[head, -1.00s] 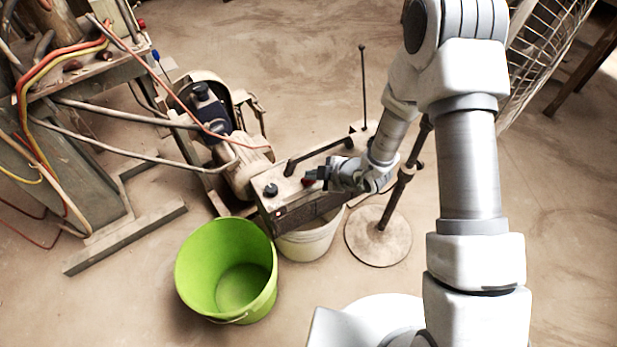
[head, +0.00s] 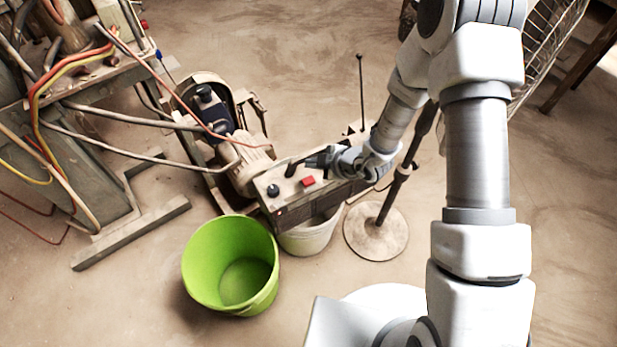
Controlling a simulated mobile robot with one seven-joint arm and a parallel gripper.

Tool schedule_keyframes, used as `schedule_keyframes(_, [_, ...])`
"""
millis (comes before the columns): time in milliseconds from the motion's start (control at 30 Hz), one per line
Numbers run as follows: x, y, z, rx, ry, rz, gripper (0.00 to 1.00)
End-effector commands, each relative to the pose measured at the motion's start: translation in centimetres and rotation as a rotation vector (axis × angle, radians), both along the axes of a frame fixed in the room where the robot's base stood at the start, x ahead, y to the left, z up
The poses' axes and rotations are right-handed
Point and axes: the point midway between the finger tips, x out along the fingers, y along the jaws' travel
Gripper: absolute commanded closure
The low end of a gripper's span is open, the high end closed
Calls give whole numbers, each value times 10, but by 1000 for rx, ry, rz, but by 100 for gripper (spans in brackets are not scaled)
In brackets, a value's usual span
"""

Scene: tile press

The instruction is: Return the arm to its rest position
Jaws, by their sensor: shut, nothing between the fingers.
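My arm reaches down from the upper right, with its wrist bent toward the control box. My gripper (head: 312,161) is small in the head view and shut, with nothing held. It is just above and behind the top of the grey-brown control box (head: 292,214), near a dark lever handle (head: 291,168). A red button (head: 308,181) on the box top is in plain view in front of the fingers. A dark round knob (head: 273,190) is to its left. Whether the fingertips touch the handle cannot be told.
A green bucket (head: 195,270) and a whitish bucket (head: 312,240) stand by the box. A stand with a round base (head: 362,243) and a fan cage (head: 545,40) are close to my arm. The press with cables (head: 85,165) is at left. Floor at front left is clear.

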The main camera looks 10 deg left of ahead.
Motion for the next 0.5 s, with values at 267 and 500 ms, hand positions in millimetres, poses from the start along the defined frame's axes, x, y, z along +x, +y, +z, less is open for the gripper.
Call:
schedule_keyframes(267, [0, 0, 0, 0, -1, 1, 100])
schedule_keyframes(500, [7, 5, 44, -31, -183, 199, 100])
